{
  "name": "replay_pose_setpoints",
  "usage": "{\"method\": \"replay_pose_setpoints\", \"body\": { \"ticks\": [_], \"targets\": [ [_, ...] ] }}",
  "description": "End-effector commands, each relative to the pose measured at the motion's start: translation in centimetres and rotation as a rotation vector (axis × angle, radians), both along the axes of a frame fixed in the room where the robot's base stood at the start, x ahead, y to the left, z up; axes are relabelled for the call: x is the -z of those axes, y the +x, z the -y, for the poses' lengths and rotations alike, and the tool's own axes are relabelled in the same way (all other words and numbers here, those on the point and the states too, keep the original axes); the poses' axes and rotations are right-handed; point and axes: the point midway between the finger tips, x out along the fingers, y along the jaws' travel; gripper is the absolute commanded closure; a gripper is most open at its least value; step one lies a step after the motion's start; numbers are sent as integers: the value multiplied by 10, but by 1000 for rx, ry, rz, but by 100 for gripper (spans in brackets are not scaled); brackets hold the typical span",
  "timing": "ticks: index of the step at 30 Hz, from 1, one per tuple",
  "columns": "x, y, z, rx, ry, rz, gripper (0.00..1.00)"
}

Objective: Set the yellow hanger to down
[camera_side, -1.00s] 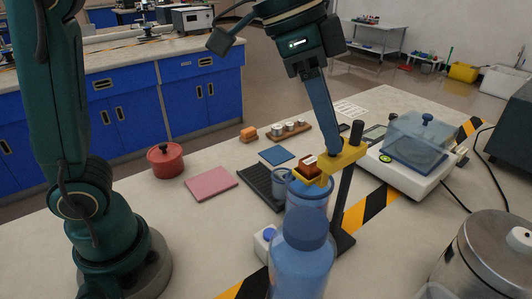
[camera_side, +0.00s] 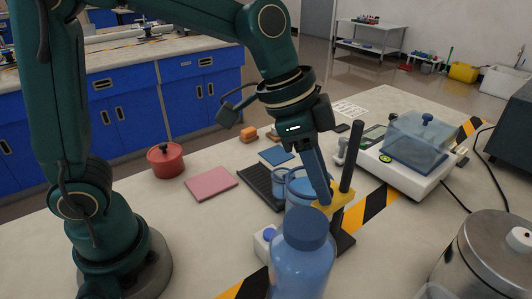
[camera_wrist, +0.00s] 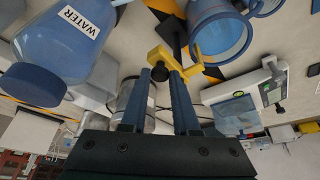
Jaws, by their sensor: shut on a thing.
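The yellow hanger (camera_side: 343,197) sits on a black upright post (camera_side: 352,155), low down near the post's base (camera_side: 343,243). My gripper (camera_side: 324,201) reaches down to it from above and is shut on it. In the wrist view the yellow hanger (camera_wrist: 193,71) runs across between and beyond the fingertips of my gripper (camera_wrist: 162,76), with a dark round knob between the fingers. In the side view, the hanger's front end is partly hidden by my fingers and the blue vessels.
A blue water bottle (camera_side: 298,268) stands in front, and a blue jug (camera_side: 300,188) stands close left of the hanger. A balance with a clear blue cover (camera_side: 420,140) is to the right. A metal pot (camera_side: 490,255) is at the front right. A pink mat (camera_side: 211,184) lies left.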

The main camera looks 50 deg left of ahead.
Motion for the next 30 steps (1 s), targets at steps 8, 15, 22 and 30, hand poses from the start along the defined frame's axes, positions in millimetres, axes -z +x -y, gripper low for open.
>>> {"method": "replay_pose_setpoints", "body": {
  "ticks": [8,15,22,30],
  "targets": [
    [11,1,1,-3,-6,7,100],
    [12,0,1,-3,-2,4,52],
    [11,0,0,-3,-2,5,41],
    [-4,-3,-4,-3,-3,11,41]
  ]
}}
